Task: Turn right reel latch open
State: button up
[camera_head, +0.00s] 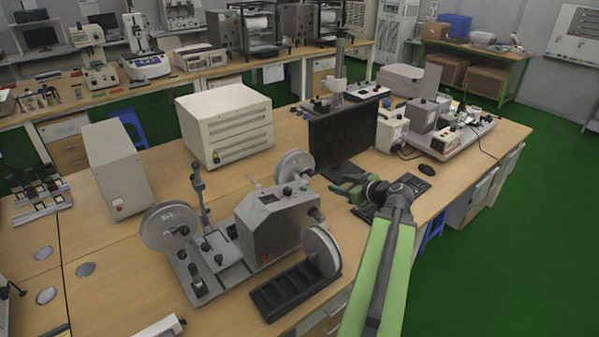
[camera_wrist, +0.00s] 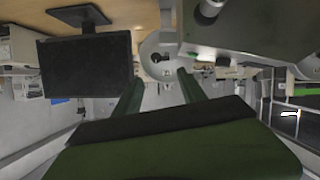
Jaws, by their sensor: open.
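The reel machine, a grey box with discs (camera_head: 277,228), stands on the bench in the head view. It carries a left disc reel (camera_head: 168,228), a back reel (camera_head: 294,167) and a front-right reel (camera_head: 322,250). My gripper (camera_head: 343,190) is open and empty, right of the machine and in front of the monitor. In the wrist view, my two green fingers (camera_wrist: 160,76) are spread apart, with a pale round reel (camera_wrist: 151,47) beyond their tips. It looks like the back reel. A small fitting (camera_wrist: 160,57) shows at its centre; its latch position is too small to tell.
A dark monitor (camera_head: 342,133) stands close behind my gripper; it also shows in the wrist view (camera_wrist: 86,74). A keyboard (camera_head: 370,211) lies below the gripper. A black slotted tray (camera_head: 290,292) lies at the machine's front. Beige boxes (camera_head: 225,122) stand behind.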

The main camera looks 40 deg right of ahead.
aim_at(313, 173)
jog(key=b+x, duration=0.2)
jog(key=x, duration=0.3)
jog(key=b+x, duration=0.2)
jog(key=x, duration=0.4)
jog(key=d+b+x, duration=0.1)
jog(key=b+x, duration=0.1)
jog(key=x, duration=0.4)
jog(key=shift+w+d+r+b, duration=0.15)
jog(key=shift+w+r+b, duration=0.05)
jog(key=shift+r+b, duration=0.1)
jog(key=shift+c, duration=0.3)
grip_shut()
